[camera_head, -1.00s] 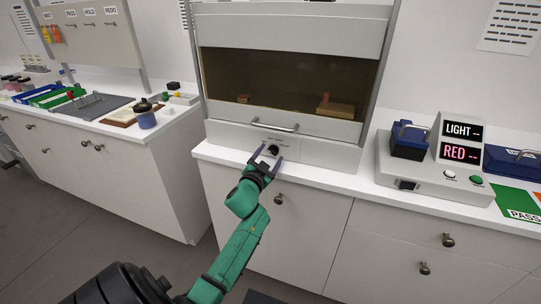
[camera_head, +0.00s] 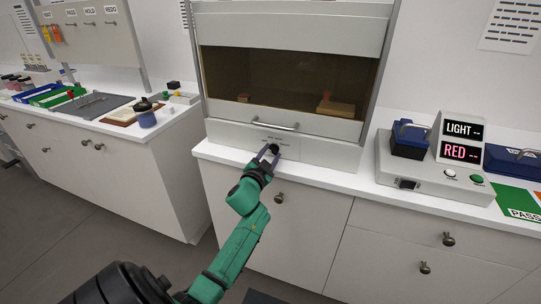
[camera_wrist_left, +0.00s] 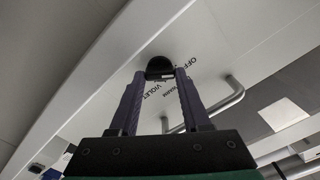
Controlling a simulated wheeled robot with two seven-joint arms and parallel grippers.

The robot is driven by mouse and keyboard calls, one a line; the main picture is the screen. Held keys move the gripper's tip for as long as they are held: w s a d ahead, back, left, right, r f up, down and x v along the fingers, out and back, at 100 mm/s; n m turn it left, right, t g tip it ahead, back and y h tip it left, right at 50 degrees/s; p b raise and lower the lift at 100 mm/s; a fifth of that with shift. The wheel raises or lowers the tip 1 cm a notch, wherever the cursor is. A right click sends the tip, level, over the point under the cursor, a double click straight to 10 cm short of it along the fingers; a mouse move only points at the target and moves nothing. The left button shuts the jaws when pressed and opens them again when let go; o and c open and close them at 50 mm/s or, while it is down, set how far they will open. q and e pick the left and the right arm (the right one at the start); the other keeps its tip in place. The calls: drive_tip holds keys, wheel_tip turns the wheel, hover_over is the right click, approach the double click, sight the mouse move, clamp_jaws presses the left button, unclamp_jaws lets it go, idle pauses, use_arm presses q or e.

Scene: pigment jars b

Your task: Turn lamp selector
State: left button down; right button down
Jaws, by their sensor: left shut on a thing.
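The lamp selector is a black round knob (camera_wrist_left: 159,67) on the front panel of the light cabinet (camera_head: 330,151). Lettering beside it in the left wrist view includes "OFF" and "VIOLET". My left gripper (camera_head: 269,151) reaches up from below and is shut on the knob, with one finger on each side. The fingers also show in the left wrist view (camera_wrist_left: 160,75). In the head view the fingers hide most of the knob. My right gripper is in neither view.
A metal handle bar (camera_head: 275,127) sits just above the knob on the cabinet. A jar (camera_head: 146,118) stands on the left counter. Drawer knobs (camera_head: 279,198) stick out below.

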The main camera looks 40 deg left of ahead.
use_arm(q)
drive_tip(key=m+b, duration=0.1)
drive_tip(key=m, duration=0.4)
drive_tip(key=shift+f+m, duration=0.15)
drive_tip(key=shift+m, duration=0.25)
drive_tip(key=m+b, duration=0.1)
drive_tip(key=m, duration=1.5)
drive_tip(key=shift+m, duration=0.3)
drive_tip(key=shift+c, duration=1.8)
unclamp_jaws()
drive_tip(key=shift+s, duration=0.15)
